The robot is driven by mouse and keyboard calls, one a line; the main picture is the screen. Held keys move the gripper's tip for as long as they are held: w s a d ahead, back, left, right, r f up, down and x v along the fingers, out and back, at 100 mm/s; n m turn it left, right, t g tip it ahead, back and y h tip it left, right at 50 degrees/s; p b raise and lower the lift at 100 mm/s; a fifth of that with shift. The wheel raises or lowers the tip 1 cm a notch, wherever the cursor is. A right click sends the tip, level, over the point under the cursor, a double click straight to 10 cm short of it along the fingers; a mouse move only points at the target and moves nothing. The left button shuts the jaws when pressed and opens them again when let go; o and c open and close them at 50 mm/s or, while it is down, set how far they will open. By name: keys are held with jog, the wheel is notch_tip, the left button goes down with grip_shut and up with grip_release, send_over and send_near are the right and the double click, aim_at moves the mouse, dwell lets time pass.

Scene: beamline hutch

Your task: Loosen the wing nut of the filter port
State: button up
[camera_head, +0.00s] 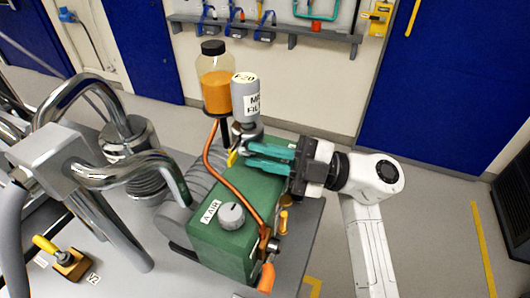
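The grey cylindrical mist filter (246,97), with "F-20" on its cap, stands on a metal port and clamp (246,130) at the far end of the green pump (236,215). A small yellow part (233,158), which looks like the wing nut, shows at the left of the clamp's foot. My gripper (250,154) reaches in from the right, its two teal fingers roughly level and pointing left. The fingers are apart with a gap between them, and their tips are close to the yellow part. I cannot tell whether they touch it.
A bottle of orange liquid (215,82) stands just behind the filter. A copper pipe (230,178) curves over the pump close to the fingertips. Shiny steel pipes (127,170) and a yellow-handled valve (69,260) are at the left.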

grip_shut()
